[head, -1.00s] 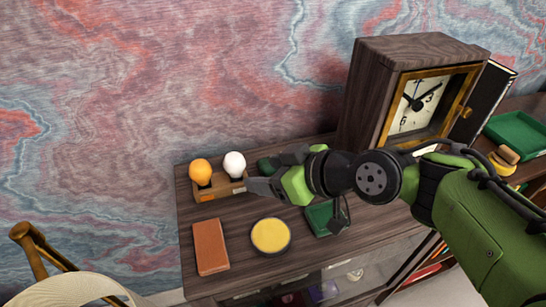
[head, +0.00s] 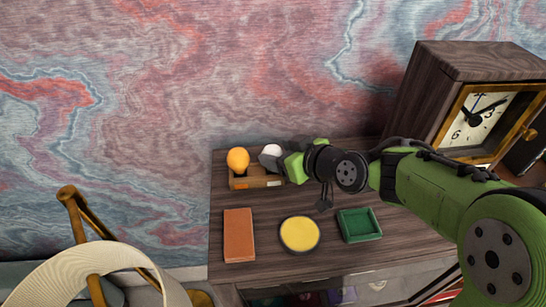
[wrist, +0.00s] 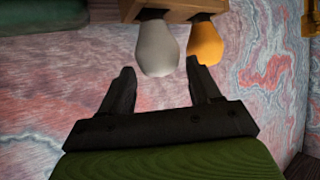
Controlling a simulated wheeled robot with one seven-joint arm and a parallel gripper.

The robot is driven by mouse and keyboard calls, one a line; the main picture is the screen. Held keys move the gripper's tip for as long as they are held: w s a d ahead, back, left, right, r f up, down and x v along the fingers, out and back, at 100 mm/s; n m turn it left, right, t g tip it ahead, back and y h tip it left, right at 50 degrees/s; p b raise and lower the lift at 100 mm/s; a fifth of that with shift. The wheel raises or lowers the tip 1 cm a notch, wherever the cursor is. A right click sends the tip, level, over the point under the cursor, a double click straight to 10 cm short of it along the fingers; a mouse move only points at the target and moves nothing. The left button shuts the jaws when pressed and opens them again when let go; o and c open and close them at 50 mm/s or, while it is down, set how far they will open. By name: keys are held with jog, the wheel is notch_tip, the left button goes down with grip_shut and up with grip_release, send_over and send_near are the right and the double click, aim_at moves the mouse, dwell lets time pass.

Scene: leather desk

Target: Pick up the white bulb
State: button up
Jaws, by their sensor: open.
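The white bulb (head: 271,150) stands in a wooden holder (head: 243,183) on the desk, beside an orange bulb (head: 238,159) on its left. My gripper (head: 272,160) is at the white bulb and partly hides it in the head view. In the wrist view the white bulb (wrist: 157,48) lies just beyond and between the open fingertips of my gripper (wrist: 160,78), with nothing held. The orange bulb (wrist: 205,43) is close to the right fingertip there. Whether a finger touches either bulb cannot be told.
On the desk (head: 225,275) in front lie an orange-brown block (head: 238,235), a round yellow-topped dish (head: 300,234) and a green tray (head: 360,225). A wooden clock (head: 440,95) stands at the right. The patterned wall (head: 200,80) is close behind.

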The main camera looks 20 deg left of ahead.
aim_at(276, 152)
jog(key=x, duration=0.3)
jog(key=shift+w+a, duration=0.2)
jog(key=shift+s+d, duration=0.1)
jog(key=shift+s, duration=0.05)
jog(key=shift+c, duration=0.3)
jog(key=shift+r, duration=0.1)
jog(key=c, duration=0.6)
